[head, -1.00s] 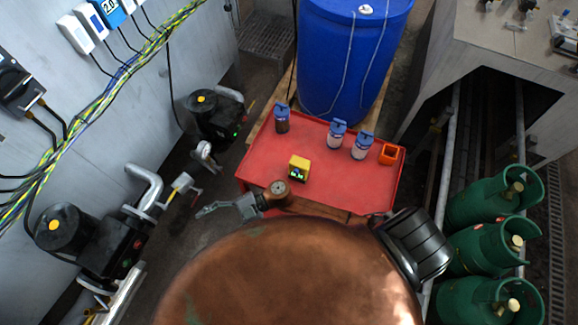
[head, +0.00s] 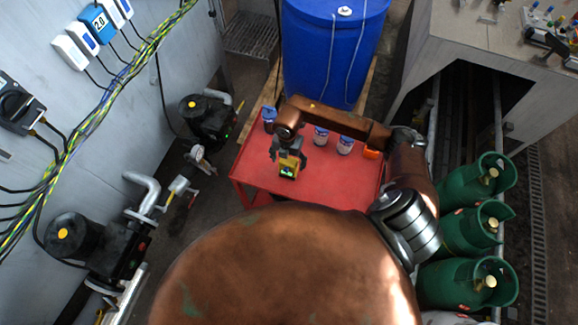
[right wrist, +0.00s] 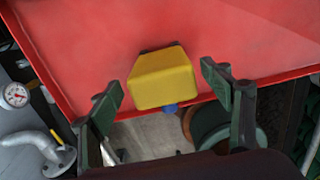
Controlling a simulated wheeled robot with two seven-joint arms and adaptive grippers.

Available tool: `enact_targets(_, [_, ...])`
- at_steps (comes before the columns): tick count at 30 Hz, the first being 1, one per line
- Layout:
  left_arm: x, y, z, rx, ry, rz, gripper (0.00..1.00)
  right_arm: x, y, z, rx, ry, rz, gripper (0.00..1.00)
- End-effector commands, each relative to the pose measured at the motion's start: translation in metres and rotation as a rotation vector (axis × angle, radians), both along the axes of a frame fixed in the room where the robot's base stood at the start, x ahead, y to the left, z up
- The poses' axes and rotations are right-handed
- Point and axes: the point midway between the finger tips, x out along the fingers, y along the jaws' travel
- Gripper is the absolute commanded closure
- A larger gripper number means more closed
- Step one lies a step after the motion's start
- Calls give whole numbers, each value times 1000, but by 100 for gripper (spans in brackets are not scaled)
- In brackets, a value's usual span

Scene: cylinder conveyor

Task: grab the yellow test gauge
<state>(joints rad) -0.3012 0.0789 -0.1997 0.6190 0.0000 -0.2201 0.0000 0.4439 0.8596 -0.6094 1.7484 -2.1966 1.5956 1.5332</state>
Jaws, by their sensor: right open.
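The yellow test gauge (head: 288,168) stands on the red table (head: 330,185), its lit green display facing the front edge. In the right wrist view the yellow gauge (right wrist: 163,78) shows near the table's edge, roughly between the fingers. My right gripper (head: 287,157) reaches over the table from the right and is at the gauge, partly covering its top. In the right wrist view my right gripper (right wrist: 168,90) is open, one finger on each side of the gauge, with gaps visible on both sides. My left gripper does not show.
A large blue barrel (head: 330,50) stands behind the table. Green gas cylinders (head: 490,222) stand at right; a black pump (head: 205,115) is at left.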

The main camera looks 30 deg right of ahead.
Motion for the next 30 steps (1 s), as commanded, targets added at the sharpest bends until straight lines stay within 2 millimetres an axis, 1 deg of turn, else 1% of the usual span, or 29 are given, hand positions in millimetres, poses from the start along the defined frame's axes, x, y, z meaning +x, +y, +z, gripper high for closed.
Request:
enact_targets(6, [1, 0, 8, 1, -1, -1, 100, -4, -1, -28, 2, 5, -1, 28])
enact_targets(10, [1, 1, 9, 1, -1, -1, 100, -3, -1, -45, 2, 3, -1, 28])
enact_targets(14, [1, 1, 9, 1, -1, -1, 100, -2, -1, -52, 3, 1, 1, 28])
enact_targets(20, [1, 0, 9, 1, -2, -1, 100, -3, -1, -52, 2, 2, 1, 28])
enact_targets(30, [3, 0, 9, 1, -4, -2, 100, -2, -1, -52, 3, 1, 1, 52])
